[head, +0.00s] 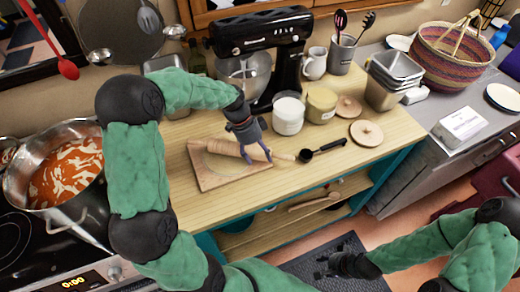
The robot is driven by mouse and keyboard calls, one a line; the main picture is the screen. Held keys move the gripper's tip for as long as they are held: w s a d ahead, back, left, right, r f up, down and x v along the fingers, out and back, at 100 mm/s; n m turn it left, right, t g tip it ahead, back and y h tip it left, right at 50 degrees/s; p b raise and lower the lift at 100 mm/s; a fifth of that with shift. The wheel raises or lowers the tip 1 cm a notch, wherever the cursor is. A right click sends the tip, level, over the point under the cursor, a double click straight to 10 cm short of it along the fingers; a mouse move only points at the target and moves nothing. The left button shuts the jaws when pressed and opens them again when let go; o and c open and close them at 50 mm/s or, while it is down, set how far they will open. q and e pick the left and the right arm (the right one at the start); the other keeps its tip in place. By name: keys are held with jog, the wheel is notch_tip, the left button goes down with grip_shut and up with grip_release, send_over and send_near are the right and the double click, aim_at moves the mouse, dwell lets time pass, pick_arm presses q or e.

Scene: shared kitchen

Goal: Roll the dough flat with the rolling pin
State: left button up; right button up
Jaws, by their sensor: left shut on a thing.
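A wooden rolling pin (222,147) lies across a wooden board (206,181) on the counter. The dough (217,164) looks like a pale, flat patch on the board under and in front of the pin; its outline is hard to make out. My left gripper (256,158) reaches down from above and is shut on the rolling pin near its right end, hiding part of it. My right gripper (332,266) is low at the front, over the dark floor mat and away from the counter. Its fingers are too small and dark to read.
A black measuring spoon (322,150) lies right of the board. A soup pot (68,175) is on the stove at left. The counter's front strip is clear.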

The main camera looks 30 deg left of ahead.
pick_arm(q)
jog(key=shift+s+d, duration=0.25)
jog(key=shift+s, duration=0.5)
jog(key=shift+s+d, duration=0.2)
jog(key=shift+s, duration=0.55)
jog(key=shift+s+d, duration=0.25)
jog(key=shift+s, duration=0.5)
jog(key=shift+r+p, duration=1.35)
jog(key=shift+r, duration=1.15)
